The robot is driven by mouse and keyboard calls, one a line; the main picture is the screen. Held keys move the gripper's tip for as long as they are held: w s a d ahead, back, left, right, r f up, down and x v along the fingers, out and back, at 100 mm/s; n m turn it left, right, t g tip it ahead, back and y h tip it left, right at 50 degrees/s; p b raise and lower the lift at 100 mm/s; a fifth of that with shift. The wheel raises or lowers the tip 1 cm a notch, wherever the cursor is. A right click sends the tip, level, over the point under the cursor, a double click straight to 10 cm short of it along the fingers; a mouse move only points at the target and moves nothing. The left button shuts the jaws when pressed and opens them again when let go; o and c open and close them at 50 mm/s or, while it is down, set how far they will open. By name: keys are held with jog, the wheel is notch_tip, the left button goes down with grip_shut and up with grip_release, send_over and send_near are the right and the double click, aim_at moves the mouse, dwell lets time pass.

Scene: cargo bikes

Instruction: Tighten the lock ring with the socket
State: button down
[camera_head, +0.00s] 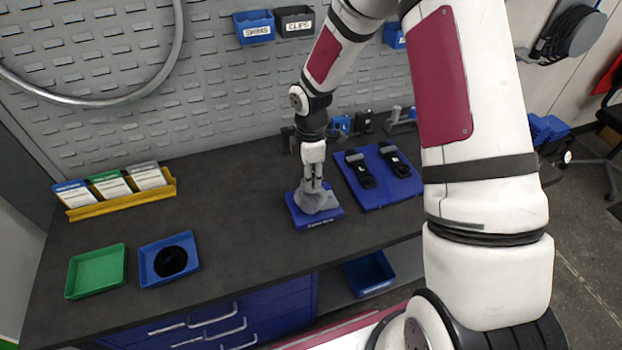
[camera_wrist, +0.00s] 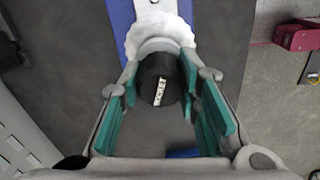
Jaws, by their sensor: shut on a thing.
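My gripper (camera_head: 313,180) points down over a grey fixture (camera_head: 317,203) on a small blue base (camera_head: 327,219) on the bench. In the wrist view, the gripper's teal-padded fingers (camera_wrist: 160,92) are on either side of a dark cylinder, which looks like the socket (camera_wrist: 152,69). It has a pale label or mark on its end. The gripper is shut on it. Beyond it lie a rounded grey-white part of the fixture (camera_wrist: 160,32) and a blue strip. I cannot make out the lock ring, nor whether the socket is seated on it.
A blue mat (camera_head: 400,199) with two black tools lies right of the fixture. A blue tray (camera_head: 150,275) holding a round black part and a green tray (camera_head: 97,268) are at the left. A yellow card rack (camera_head: 120,204) stands behind them. The bench between is clear.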

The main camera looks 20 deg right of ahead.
jog(key=m, duration=0.2)
jog(key=shift+f+m, duration=0.1)
jog(key=shift+m, duration=0.2)
jog(key=shift+s, duration=0.1)
jog(key=m, duration=0.3)
jog(key=shift+a+m, duration=0.1)
jog(key=shift+m, duration=1.6)
jog(key=shift+m, duration=0.9)
jog(key=m, duration=0.4)
jog(key=shift+s+f+m+p, duration=0.1)
jog(key=shift+m+p, duration=0.2)
